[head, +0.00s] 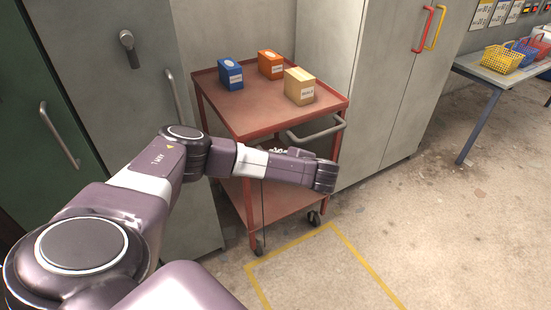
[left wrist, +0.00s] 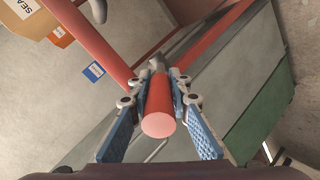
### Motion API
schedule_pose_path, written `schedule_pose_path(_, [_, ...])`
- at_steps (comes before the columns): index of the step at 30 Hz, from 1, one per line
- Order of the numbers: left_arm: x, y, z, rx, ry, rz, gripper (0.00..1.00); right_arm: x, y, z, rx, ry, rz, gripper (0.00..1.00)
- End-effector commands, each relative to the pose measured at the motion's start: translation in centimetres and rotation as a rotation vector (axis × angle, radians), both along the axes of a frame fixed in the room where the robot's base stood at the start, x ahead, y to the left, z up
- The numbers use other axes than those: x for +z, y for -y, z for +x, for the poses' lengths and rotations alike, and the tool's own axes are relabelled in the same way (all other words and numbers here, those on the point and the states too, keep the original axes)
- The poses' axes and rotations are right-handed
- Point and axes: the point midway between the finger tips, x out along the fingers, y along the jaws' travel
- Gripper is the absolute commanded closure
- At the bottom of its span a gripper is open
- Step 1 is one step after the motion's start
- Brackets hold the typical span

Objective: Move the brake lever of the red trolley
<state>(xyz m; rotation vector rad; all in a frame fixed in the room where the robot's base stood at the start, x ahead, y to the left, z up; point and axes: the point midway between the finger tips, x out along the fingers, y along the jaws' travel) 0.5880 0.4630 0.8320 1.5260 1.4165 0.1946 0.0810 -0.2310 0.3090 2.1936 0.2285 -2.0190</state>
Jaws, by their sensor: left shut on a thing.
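The red trolley (head: 250,116) stands against grey cabinets in the head view. Its red posts and rails (left wrist: 92,45) cross the left wrist view. The brake lever (left wrist: 158,124), a rod with a red cylindrical grip, points toward the left wrist camera. My left gripper (left wrist: 159,96) is shut on the red grip, with one blue-padded finger on each side of it. In the head view my left arm reaches across the trolley's front, hiding the lever and most of that gripper. My right gripper is in neither view.
A blue box (head: 230,74), an orange box (head: 271,65) and a tan box (head: 299,87) stand on the trolley top. A grey push handle (head: 317,129) juts from its right end. Yellow-marked floor (head: 318,268) in front is clear. A table with baskets (head: 502,58) stands far right.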

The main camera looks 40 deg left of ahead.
Motion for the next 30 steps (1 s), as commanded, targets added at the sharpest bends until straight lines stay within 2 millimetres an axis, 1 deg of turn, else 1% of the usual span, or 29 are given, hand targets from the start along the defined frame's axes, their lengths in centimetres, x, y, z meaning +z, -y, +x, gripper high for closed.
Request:
schedule_pose_path(1, [0.2, -0.3, 0.1, 0.003, 0.005, 0.004, 1.00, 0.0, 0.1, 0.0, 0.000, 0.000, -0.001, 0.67])
schedule_pose_path(2, [0.2, -0.3, 0.1, 0.003, 0.005, 0.004, 0.80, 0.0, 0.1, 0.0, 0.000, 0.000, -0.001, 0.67])
schedule_pose_path(6, [0.2, -0.2, 0.1, 0.002, 0.004, 0.003, 0.65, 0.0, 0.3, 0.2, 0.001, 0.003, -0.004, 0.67])
schedule_pose_path(12, [0.1, -0.1, 0.0, 0.001, 0.001, 0.002, 0.64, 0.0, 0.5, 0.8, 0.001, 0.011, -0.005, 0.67])
schedule_pose_path(15, [0.1, 0.0, 0.0, 0.001, 0.001, 0.002, 0.64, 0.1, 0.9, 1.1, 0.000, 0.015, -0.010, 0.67])
schedule_pose_path(19, [0.6, 0.9, -0.2, -0.001, 0.002, -0.001, 0.64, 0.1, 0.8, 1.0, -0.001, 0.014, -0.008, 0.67])
schedule_pose_path(23, [1.7, 2.8, -0.9, -0.003, 0.001, -0.002, 0.64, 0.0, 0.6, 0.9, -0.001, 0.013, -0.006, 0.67])
schedule_pose_path(30, [4.6, 7.8, -2.7, -0.004, 0.002, -0.001, 0.64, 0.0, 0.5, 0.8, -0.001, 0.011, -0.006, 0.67])
